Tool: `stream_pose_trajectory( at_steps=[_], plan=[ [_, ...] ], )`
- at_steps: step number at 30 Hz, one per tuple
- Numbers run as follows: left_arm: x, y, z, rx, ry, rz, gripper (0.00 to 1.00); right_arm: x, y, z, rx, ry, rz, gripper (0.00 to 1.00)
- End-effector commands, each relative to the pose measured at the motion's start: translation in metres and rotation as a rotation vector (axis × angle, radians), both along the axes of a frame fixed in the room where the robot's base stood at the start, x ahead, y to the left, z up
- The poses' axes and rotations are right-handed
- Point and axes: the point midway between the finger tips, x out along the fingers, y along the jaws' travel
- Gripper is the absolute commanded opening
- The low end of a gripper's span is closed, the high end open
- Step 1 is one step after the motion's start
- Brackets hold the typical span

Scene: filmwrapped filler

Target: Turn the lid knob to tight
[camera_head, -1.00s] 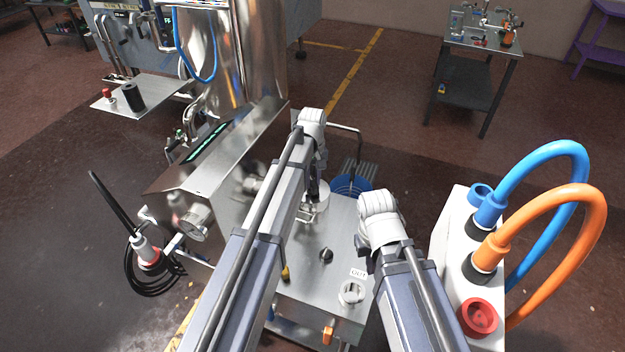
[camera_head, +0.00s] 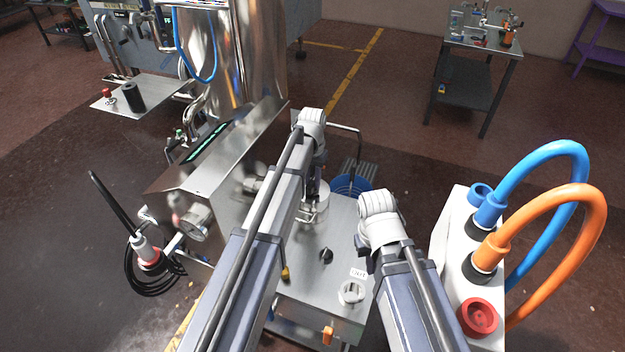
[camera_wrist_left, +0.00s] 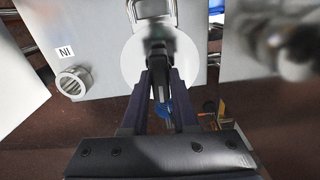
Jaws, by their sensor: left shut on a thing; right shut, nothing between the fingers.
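In the left wrist view, my left gripper (camera_wrist_left: 158,85) is shut on the dark lid knob (camera_wrist_left: 157,48), which its fingers partly cover. A round white lid (camera_wrist_left: 131,62) lies below the knob. In the head view, the white lid (camera_head: 319,190) shows just right of my left arm, which hides most of the left gripper and the knob. My right gripper (camera_head: 362,245) is shut and empty above the right edge of the steel top, partly hidden by its wrist. No tight mark can be read.
An IN port (camera_wrist_left: 73,83) shows in the left wrist view. A steel machine (camera_head: 235,60) stands at left; a white box (camera_head: 455,235) with blue and orange hoses is at right.

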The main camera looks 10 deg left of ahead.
Motion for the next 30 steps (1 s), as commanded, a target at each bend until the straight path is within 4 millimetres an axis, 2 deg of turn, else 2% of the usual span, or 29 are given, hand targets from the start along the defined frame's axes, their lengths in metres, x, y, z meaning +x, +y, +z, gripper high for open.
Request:
stream_pose_trajectory(
  at_steps=[18,30],
  plan=[
    [-0.0001,0.0,0.0,0.0,0.0,-0.536,0.0,0.0,0.0,0.0,0.0,0.0,0.0,0.0],
    [-0.0001,0.0,0.0,0.0,0.0,-0.709,0.0,0.0,0.0,0.0,0.0,0.0,0.0,0.0]
  ],
)
